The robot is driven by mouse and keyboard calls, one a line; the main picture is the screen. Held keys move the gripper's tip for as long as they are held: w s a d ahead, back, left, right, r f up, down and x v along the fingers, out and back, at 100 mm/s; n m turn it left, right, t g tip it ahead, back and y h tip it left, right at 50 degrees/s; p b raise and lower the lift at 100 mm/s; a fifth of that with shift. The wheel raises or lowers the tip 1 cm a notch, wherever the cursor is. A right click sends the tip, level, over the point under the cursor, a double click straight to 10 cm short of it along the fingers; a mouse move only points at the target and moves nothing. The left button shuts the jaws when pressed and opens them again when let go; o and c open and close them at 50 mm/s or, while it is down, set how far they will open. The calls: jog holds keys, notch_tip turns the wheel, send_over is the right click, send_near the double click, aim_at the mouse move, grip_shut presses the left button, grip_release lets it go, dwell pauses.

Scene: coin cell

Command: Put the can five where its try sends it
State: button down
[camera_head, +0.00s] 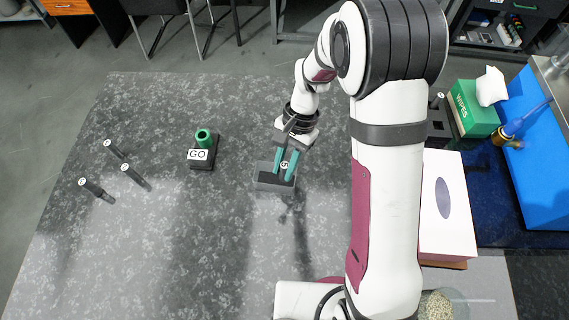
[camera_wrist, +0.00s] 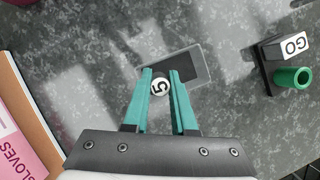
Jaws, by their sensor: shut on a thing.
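My gripper (camera_head: 286,162) has teal fingers and is shut on a dark can with a white top marked 5 (camera_head: 284,164). The can also shows between the fingertips in the wrist view (camera_wrist: 160,87). The can is at a grey open box (camera_head: 273,186) with a dark inside, which lies beyond the fingers in the wrist view (camera_wrist: 202,62). I cannot tell whether the can touches the box. Left of the box, a black stand with a white GO label (camera_head: 198,155) holds a green tube (camera_head: 204,138).
Several thin dark cans with white tops, such as one at the far left (camera_head: 96,190), stand on the grey table. At the right are a dark holder (camera_head: 438,127) with a similar can, a green wipes box (camera_head: 474,112) and a glove box (camera_head: 447,205). The table's left half is mostly clear.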

jog(key=shift+f, duration=0.3)
jog(key=shift+f, duration=0.25)
jog(key=c, duration=0.7)
grip_release()
jog(key=v, duration=1.3)
jog(key=s+d+r+t, duration=0.1)
jog(key=s+d+r, duration=0.15)
jog(key=s, duration=0.35)
jog(key=s+d+r+t, duration=0.1)
jog(key=s+d+r, duration=0.1)
jog(key=s+r, duration=0.25)
jog(key=shift+t, duration=0.9)
jog(key=s, duration=0.3)
jog(key=s+d+f, duration=0.1)
jog(key=s, duration=0.3)
jog(key=s+d+f, duration=0.1)
jog(key=s, duration=0.3)
jog(key=shift+s+f, duration=0.15)
jog(key=shift+f, duration=0.1)
